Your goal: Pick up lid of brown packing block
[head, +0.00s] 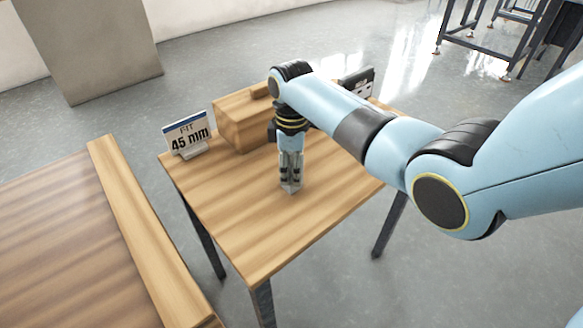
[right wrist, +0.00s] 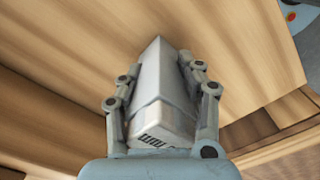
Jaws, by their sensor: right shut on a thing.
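The brown packing block (head: 243,128) stands at the back of the small wooden table. A small brown raised piece (head: 260,90) shows on its top, partly behind my right arm; I cannot tell a lid seam. My right gripper (head: 290,180) points down in front of and to the right of the block, apart from it. The grey block's lower end is at or just above the tabletop; I cannot tell which. My left gripper is not in view.
A sign (head: 187,135) reading "FIT 45 mm" stands left of the brown block. A black and white object (head: 358,82) is partly hidden behind my arm. The front of the small table (head: 245,235) is clear. Another wooden table (head: 70,240) is at the left.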

